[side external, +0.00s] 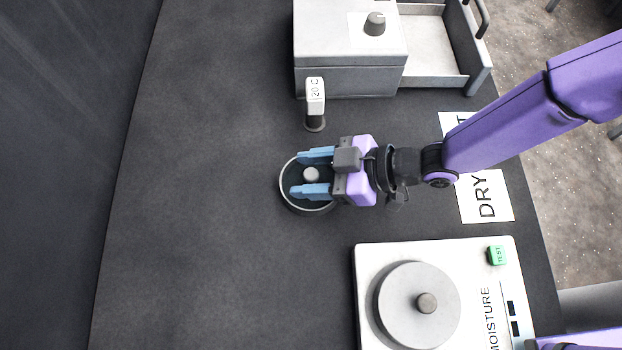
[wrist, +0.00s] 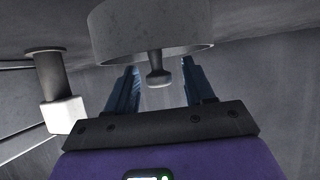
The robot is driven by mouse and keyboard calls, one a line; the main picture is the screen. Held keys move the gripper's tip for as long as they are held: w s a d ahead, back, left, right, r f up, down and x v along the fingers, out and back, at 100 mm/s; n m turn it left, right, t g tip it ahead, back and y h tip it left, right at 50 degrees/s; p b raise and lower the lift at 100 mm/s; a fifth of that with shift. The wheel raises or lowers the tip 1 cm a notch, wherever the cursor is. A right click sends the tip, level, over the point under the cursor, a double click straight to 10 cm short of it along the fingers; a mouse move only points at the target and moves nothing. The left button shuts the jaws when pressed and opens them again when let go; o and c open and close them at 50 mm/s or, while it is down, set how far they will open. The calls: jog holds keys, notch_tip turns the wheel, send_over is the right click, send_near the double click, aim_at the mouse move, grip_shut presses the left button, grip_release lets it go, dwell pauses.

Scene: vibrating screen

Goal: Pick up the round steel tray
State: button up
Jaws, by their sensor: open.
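The round steel tray (side external: 285,192) sits on the dark table, with a dark inside and a small grey knob (side external: 311,174) standing at its centre. My gripper (side external: 302,173) is over the tray with its blue fingers apart, one on each side of the knob. In the wrist view the tray (wrist: 150,35) shows as a grey round rim, and its knob (wrist: 159,76) lies between the open fingers (wrist: 160,68). I cannot tell whether either finger touches the knob. The gripper hides the tray's right part in the side view.
A white post marked 20 C (side external: 315,95) stands just above the tray, near a grey box with a dial (side external: 375,24) and an open drawer (side external: 433,50). A MOISTURE device (side external: 370,262) lies at lower right, a DRY label (side external: 487,197) at right. The table's left is clear.

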grip_shut()
jog(key=shift+r, duration=0.15)
